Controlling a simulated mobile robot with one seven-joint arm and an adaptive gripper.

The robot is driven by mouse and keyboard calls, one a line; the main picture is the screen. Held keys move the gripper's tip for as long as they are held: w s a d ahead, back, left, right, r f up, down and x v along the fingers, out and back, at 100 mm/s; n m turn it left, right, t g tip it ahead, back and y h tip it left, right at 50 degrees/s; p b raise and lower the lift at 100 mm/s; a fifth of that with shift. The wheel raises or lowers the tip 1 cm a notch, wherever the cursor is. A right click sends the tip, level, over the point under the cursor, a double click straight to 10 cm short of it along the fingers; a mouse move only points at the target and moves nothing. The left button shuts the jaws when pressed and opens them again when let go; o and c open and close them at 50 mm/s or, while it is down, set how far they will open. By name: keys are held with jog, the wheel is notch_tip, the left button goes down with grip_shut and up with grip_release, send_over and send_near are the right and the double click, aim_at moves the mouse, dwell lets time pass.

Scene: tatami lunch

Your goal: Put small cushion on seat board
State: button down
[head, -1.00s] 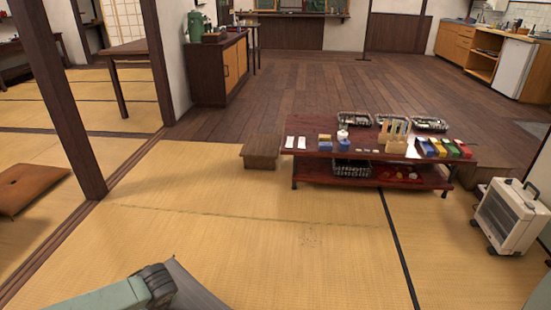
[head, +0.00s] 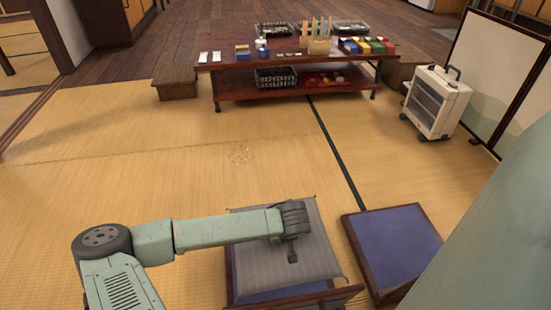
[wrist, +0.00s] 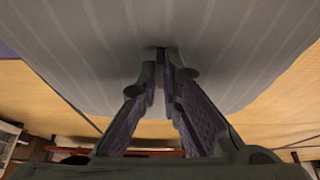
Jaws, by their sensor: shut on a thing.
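A grey striped small cushion (head: 318,262) hangs tilted from my gripper (head: 291,256) at the bottom of the head view. My gripper is shut on its edge; in the wrist view the fingertips (wrist: 165,65) pinch the grey cloth (wrist: 80,45), which fills the upper picture. Under the cushion is a low wood-framed seat with a blue surface (head: 270,296), mostly hidden. A second wood-framed seat with a blue surface (head: 398,240) lies bare to its right. Whether the cushion touches the seat below it, I cannot tell.
A low red table (head: 225,88) with trays and small boxes stands at the back, with a wooden step (head: 175,82) at its left. A white heater (head: 437,103) and a folding screen (head: 492,75) stand at right.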

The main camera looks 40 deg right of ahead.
aim_at(287, 246)
jog(key=f, duration=0.2)
jog(key=f+b, duration=0.1)
jog(key=f, duration=0.1)
jog(key=s+d+f+b, duration=0.1)
jog(key=f, duration=0.1)
jog(key=shift+f, duration=0.2)
jog(key=shift+f+b, duration=0.55)
jog(key=shift+f, duration=1.45)
jog(key=shift+f, duration=0.25)
jog(key=c, duration=1.8)
grip_release()
jog(key=shift+r, duration=0.15)
